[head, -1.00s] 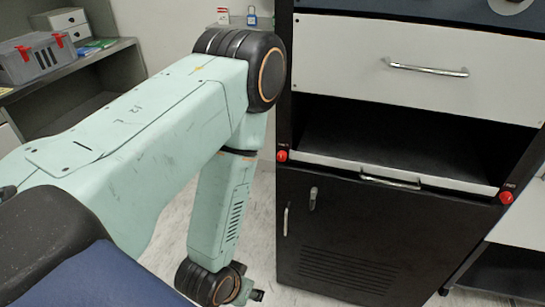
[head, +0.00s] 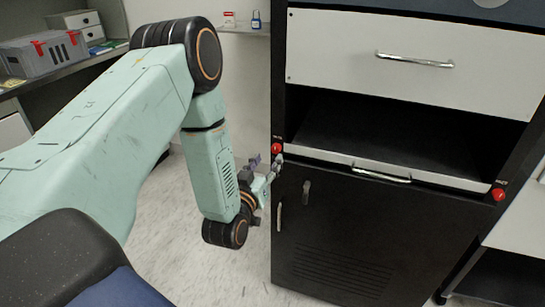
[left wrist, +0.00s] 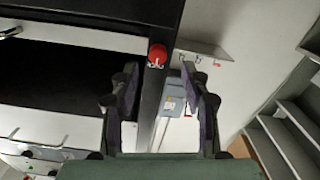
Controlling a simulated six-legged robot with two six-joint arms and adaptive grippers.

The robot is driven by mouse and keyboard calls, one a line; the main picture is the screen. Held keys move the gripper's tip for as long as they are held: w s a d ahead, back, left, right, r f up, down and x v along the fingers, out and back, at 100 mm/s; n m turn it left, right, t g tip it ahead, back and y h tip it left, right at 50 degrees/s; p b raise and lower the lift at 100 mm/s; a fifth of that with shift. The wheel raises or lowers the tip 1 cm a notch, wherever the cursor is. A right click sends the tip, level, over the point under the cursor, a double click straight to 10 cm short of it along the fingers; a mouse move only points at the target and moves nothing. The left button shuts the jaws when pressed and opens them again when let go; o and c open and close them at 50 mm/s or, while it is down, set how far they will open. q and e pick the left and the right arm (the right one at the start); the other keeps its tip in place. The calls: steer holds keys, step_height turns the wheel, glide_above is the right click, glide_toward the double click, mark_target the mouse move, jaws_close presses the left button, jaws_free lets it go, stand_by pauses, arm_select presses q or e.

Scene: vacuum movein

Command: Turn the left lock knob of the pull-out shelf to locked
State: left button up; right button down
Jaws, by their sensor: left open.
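The left lock knob (head: 276,148) is a small red knob on the cabinet's dark left post, at the left end of the pull-out shelf's pale front (head: 325,156). In the left wrist view the red knob (left wrist: 157,53) shows above and between the fingertips. Whether it stands at locked or unlocked I cannot tell. My left gripper (head: 267,163) is open and empty, just below and left of the knob in the head view. In the left wrist view its two fingers (left wrist: 160,88) are spread apart, with no visible contact with the knob. My right gripper is out of view.
The right red knob (head: 498,194) is at the shelf's other end. A metal handle (head: 382,174) is on the shelf front, and a pale drawer (head: 340,60) is above the opening. The dark cabinet door (head: 370,235) is below. Clear floor (head: 185,240) lies left of the cabinet.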

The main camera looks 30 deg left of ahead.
mark_target(275, 150)
arm_select(q)
steer(key=shift+w+d+r, duration=0.1)
steer(key=shift+w+r, duration=0.05)
steer(key=shift+w, duration=0.5)
steer(key=shift+w+r, duration=0.1)
steer(key=shift+w, duration=0.5)
steer(key=shift+w+a+f+b, duration=0.25)
steer(key=shift+w+a, duration=0.15)
steer(key=shift+w, duration=0.1)
steer(key=shift+w+a+f+b, duration=0.1)
steer(key=shift+w+a+f, duration=0.1)
steer(key=shift+w+a, duration=0.25)
steer(key=shift+d+r, duration=0.4)
steer(key=shift+d, duration=0.15)
steer(key=shift+a+f, duration=0.3)
steer(key=shift+a, duration=0.05)
steer(key=c, duration=0.5)
steer(key=shift+d+r, duration=0.15)
steer(key=shift+d, duration=0.1)
steer(key=shift+c, duration=1.3)
steer(key=shift+a, duration=0.1)
jaws_close()
